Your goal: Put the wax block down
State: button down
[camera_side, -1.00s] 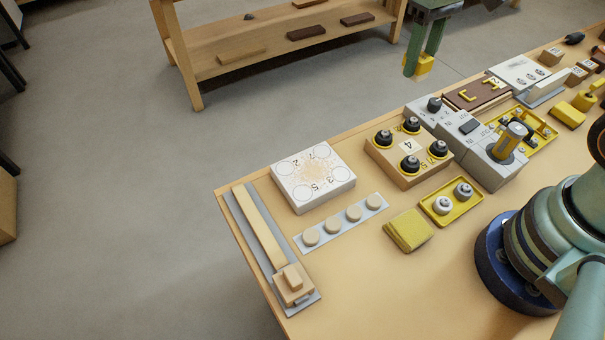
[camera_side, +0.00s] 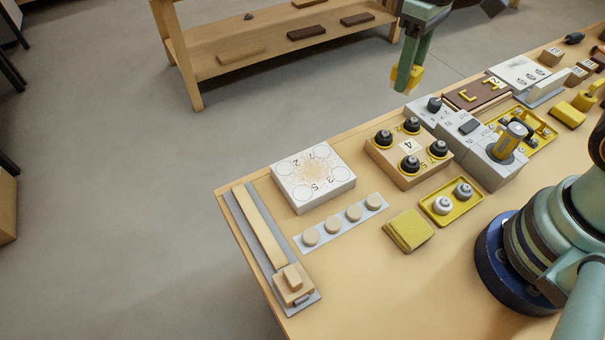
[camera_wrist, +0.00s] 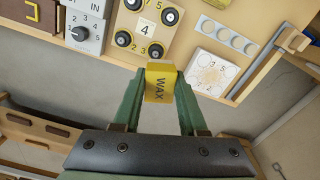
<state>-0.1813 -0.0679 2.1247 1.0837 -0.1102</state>
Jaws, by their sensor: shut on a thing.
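The wax block (camera_wrist: 160,85) is yellow with the word WAX on it. In the wrist view it sits between the green fingers of my gripper (camera_wrist: 160,74), which is shut on it. In the side view, my gripper (camera_side: 408,78) holds the wax block (camera_side: 416,77) in the air near the bench's far edge, above and behind the grey switch box. In the wrist view, grey floor shows below and beside the block, and the bench lies above it in the picture.
A wooden bench (camera_side: 345,260) holds a white numbered block (camera_side: 312,178), a knob box marked 4 (camera_side: 408,155), a grey switch box (camera_side: 470,140), a strip of round pegs (camera_side: 340,222) and a yellow pad (camera_side: 408,231). Bare bench lies in front of the pad. A low shelf (camera_side: 270,45) stands behind.

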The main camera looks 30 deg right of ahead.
jog(key=s+a+r+n, duration=0.1)
jog(key=s+a+n, duration=0.55)
jog(key=a, duration=0.45)
jog(key=n, duration=0.8)
send_over(358, 262)
notch_tip(358, 262, down, 19)
jog(key=shift+r, duration=0.1)
jog(key=shift+c, duration=2.3)
grip_release()
